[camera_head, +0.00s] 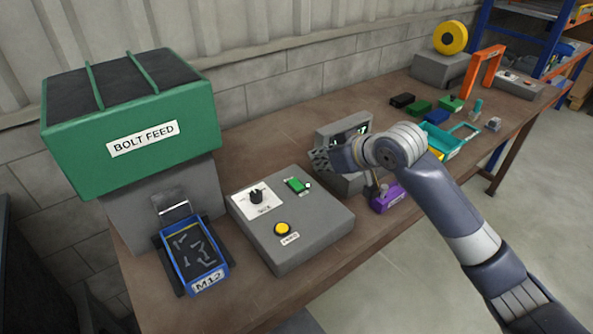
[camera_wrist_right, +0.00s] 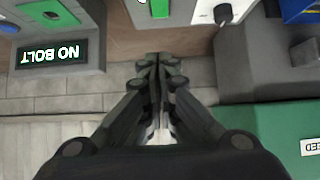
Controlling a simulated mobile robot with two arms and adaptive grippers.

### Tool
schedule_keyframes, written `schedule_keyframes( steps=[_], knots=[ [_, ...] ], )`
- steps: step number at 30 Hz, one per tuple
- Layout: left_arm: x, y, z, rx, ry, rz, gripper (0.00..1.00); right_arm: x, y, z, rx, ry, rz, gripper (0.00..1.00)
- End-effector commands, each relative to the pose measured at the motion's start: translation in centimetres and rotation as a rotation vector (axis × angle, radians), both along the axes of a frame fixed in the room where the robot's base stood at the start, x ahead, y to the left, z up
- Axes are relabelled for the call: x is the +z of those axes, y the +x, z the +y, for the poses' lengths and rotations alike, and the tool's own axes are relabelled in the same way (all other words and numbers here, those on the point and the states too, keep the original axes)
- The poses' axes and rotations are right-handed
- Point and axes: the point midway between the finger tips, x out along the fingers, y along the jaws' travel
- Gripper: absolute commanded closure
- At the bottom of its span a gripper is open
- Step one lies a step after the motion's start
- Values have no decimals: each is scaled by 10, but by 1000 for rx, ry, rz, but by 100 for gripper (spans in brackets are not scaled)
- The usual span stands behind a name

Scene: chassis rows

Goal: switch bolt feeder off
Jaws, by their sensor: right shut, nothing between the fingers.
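The bolt feeder (camera_head: 132,125) is a green hopper marked BOLT FEED on a grey stand at the left of the bench. A grey control box (camera_head: 318,222) stands beside it. The box has a black knob (camera_head: 256,196) on a white plate, a green switch (camera_head: 298,185) and a yellow button (camera_head: 282,229). In the wrist view the green switch (camera_wrist_right: 160,9) and the knob (camera_wrist_right: 223,14) show at the top edge. My right gripper (camera_head: 322,160) is shut and empty, above the bench behind the box, apart from the switch. Its closed fingers (camera_wrist_right: 157,62) show in the wrist view. My left gripper is out of view.
A blue M12 tray (camera_head: 226,269) with several bolts sits under the feeder chute. A grey unit behind my right gripper has a display (camera_wrist_right: 52,53) reading NO BOLT. A purple block (camera_head: 388,199) and a teal tray (camera_head: 452,141) stand near my right arm.

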Motion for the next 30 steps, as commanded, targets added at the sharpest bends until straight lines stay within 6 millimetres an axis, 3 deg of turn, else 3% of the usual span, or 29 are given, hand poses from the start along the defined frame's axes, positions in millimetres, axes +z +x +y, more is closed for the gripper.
schedule_keyframes(
  steps=[6, 18, 25, 30],
  knots=[
    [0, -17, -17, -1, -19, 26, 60, -4, 5, 4, 0, 2, 2, 100],
    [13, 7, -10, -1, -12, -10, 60, -42, 45, 34, 0, 2, 4, 100],
    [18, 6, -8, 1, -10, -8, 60, -62, 65, 49, 1, 0, 1, 100],
    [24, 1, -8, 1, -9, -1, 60, -88, 66, 49, -1, -1, 2, 100]
  ],
)
